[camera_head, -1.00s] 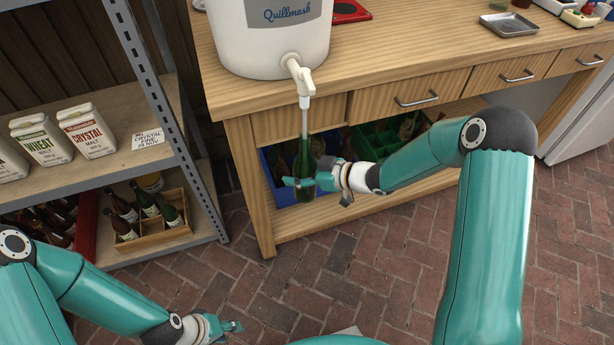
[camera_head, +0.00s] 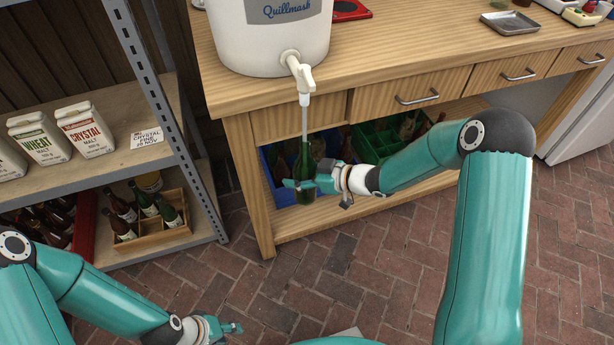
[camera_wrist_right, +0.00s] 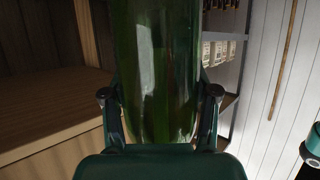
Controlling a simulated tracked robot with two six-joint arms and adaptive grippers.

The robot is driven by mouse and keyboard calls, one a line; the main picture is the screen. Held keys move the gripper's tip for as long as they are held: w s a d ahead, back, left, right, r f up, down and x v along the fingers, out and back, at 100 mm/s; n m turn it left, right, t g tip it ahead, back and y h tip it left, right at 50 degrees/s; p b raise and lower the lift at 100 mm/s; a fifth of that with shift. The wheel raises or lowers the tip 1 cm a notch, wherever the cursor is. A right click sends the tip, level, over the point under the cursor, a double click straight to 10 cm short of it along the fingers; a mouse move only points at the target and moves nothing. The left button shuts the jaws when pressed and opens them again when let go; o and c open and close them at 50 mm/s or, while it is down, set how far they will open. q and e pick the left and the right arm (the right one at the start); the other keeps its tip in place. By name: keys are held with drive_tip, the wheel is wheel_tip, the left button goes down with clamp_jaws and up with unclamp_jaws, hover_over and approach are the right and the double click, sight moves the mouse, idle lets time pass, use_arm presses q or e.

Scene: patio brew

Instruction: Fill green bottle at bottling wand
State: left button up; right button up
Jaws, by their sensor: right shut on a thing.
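A green bottle (camera_head: 304,165) is upright below the bottling wand (camera_head: 304,115), which hangs from the spigot (camera_head: 300,72) of the white bucket (camera_head: 270,45). The wand's lower end meets the bottle's neck; whether its tip is inside I cannot tell. My right gripper (camera_head: 304,184) is shut on the bottle's lower body. In the right wrist view the bottle (camera_wrist_right: 158,70) fills the middle, between the two fingers. Any liquid level in it is unclear. My left gripper (camera_head: 232,328) is low over the brick floor, away from the bottle; its jaws are too small to judge.
Behind the bottle, a blue crate (camera_head: 272,182) and a green crate (camera_head: 375,147) stand on the bench's lower shelf. The wooden bench (camera_head: 400,60) is above. A metal rack (camera_head: 160,110) at left holds malt bags and a wooden crate of bottles (camera_head: 160,232). Brick floor is open in front.

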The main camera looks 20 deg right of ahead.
wheel_tip(320, 180, down, 22)
drive_tip(key=b, duration=1.7)
drive_tip(key=shift+f, duration=0.25)
idle(1.5)
drive_tip(key=shift+s, duration=0.1)
drive_tip(key=s+b, duration=0.1)
drive_tip(key=s, duration=1.4)
drive_tip(key=shift+s+d+b, duration=0.25)
drive_tip(key=shift+s+b, duration=0.15)
idle(1.2)
idle(0.4)
